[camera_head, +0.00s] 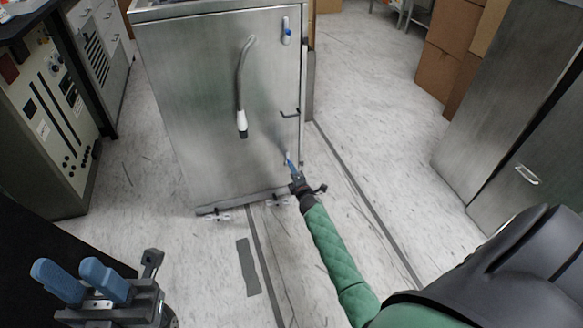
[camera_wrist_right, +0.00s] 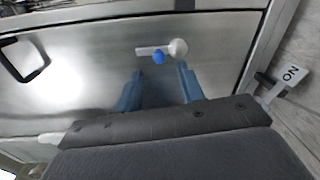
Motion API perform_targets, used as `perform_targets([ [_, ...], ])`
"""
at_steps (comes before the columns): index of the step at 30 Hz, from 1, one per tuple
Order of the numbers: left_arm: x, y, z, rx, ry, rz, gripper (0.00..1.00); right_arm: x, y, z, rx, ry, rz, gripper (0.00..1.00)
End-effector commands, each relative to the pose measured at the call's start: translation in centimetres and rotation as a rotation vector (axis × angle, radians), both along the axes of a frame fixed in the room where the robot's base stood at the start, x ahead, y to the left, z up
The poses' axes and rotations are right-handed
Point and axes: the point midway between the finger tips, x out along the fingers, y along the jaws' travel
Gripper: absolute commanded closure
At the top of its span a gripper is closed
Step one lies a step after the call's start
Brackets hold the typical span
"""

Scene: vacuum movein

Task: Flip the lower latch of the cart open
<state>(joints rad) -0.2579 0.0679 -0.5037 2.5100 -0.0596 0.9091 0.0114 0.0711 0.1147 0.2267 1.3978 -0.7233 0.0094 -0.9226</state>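The steel cart (camera_head: 185,110) stands upright at the centre of the head view. Its lower latch (camera_wrist_right: 176,48) is white with a blue knob and lies along the picture's width in the right wrist view. In the head view the latch is largely hidden by my right gripper (camera_head: 290,162). In the wrist view my right gripper (camera_wrist_right: 158,76) is open and empty, its two blue fingers apart, with the latch just beyond and between the tips. I cannot tell whether they touch. My left gripper (camera_head: 80,270) is open and empty at the lower left, away from the cart.
An upper latch (camera_head: 287,32), a hanging grey hose (camera_head: 239,75) and a black handle (camera_head: 290,113) are on the cart. A caster pedal (camera_wrist_right: 290,76) is at its foot. Equipment (camera_head: 45,120) stands left, cardboard boxes (camera_head: 447,55) and steel cabinets right. Floor right of the cart is clear.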

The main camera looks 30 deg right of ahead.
Motion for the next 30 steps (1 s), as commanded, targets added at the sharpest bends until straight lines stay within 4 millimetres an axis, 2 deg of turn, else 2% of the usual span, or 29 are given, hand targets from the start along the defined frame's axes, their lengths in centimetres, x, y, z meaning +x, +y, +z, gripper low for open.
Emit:
perform_targets([
  [3,0.0,0.1,0.7,-0.011,-0.004,-0.003,0.64,-1.7,0.4,0.2,0.001,0.001,0.0,0.61],
  [9,-0.1,0.3,1.1,-0.028,-0.01,-0.005,0.64,-3.1,0.7,0.3,0.0,0.0,0.0,0.61],
  [30,-0.1,0.2,1.0,-0.018,-0.008,-0.007,0.64,-3.3,0.8,0.3,0.026,-0.006,-0.002,0.61],
])
